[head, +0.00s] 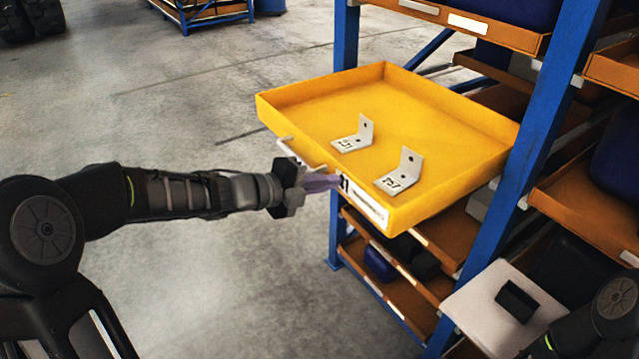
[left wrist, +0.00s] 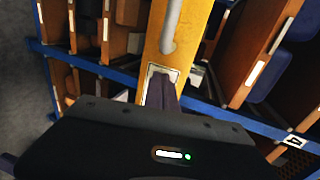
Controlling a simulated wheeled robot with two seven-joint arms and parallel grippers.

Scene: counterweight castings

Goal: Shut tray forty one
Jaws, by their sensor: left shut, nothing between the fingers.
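The yellow tray (head: 440,110) is pulled well out of the blue rack, and its front face points toward the lower left. Two pale L-shaped brackets, one (head: 355,136) farther back and one (head: 402,174) nearer, stand in it. A pale bar handle (head: 300,153) is on its front, also seen in the left wrist view (left wrist: 171,28). A label plate (head: 364,203) is beside the handle; its number is partly covered. My left gripper (head: 334,182) is shut and empty, its purplish fingertips at the front face by the label. I cannot tell if they touch. My right gripper is out of view.
The blue rack post (head: 553,105) stands right of the tray. Orange trays (head: 440,235) sit below, and another (head: 480,25) is above. A white surface with a black block (head: 517,301) is at lower right.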

